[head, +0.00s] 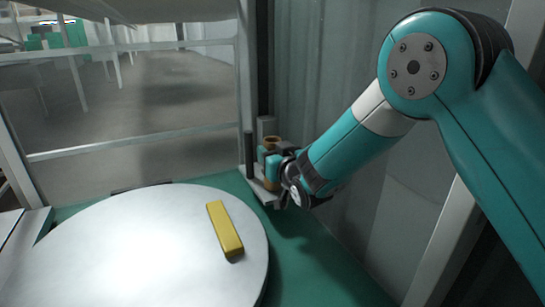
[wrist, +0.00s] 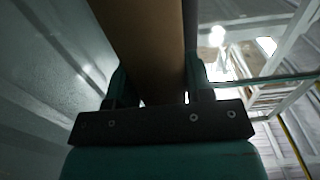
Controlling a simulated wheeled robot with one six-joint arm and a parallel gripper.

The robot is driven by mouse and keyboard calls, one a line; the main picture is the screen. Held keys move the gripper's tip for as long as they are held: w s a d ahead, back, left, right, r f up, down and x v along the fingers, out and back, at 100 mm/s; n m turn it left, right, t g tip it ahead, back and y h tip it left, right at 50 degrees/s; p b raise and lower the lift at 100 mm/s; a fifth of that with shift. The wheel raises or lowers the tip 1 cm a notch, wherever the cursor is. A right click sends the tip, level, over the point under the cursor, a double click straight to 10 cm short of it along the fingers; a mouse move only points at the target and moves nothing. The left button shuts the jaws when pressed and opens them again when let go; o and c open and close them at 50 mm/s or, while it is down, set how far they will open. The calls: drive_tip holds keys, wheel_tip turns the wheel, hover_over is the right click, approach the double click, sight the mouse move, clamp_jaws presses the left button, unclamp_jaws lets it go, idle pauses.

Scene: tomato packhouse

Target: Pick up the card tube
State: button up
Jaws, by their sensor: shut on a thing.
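The card tube (head: 271,142) is a brown cylinder, upright at the far right corner of the green surface in the head view. My gripper (head: 268,165) is shut on it, with a teal finger showing at its left side. In the wrist view the tube (wrist: 148,45) runs up from between the two fingers of my gripper (wrist: 158,85). My gripper and wrist hide part of the tube in the head view. I cannot tell whether its lower end touches the grey holder (head: 259,190) below it.
A large round white turntable (head: 120,255) fills the left front of the green surface (head: 315,262), with a yellow bar (head: 224,229) lying on it. A dark post (head: 248,155) stands beside the tube. A grey corrugated wall (head: 345,75) is close behind and right.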

wheel_tip(320, 180, up, 20)
drive_tip(key=p, duration=0.3)
drive_tip(key=shift+f+p, duration=0.25)
drive_tip(key=shift+p, duration=0.1)
drive_tip(key=shift+s, duration=0.1)
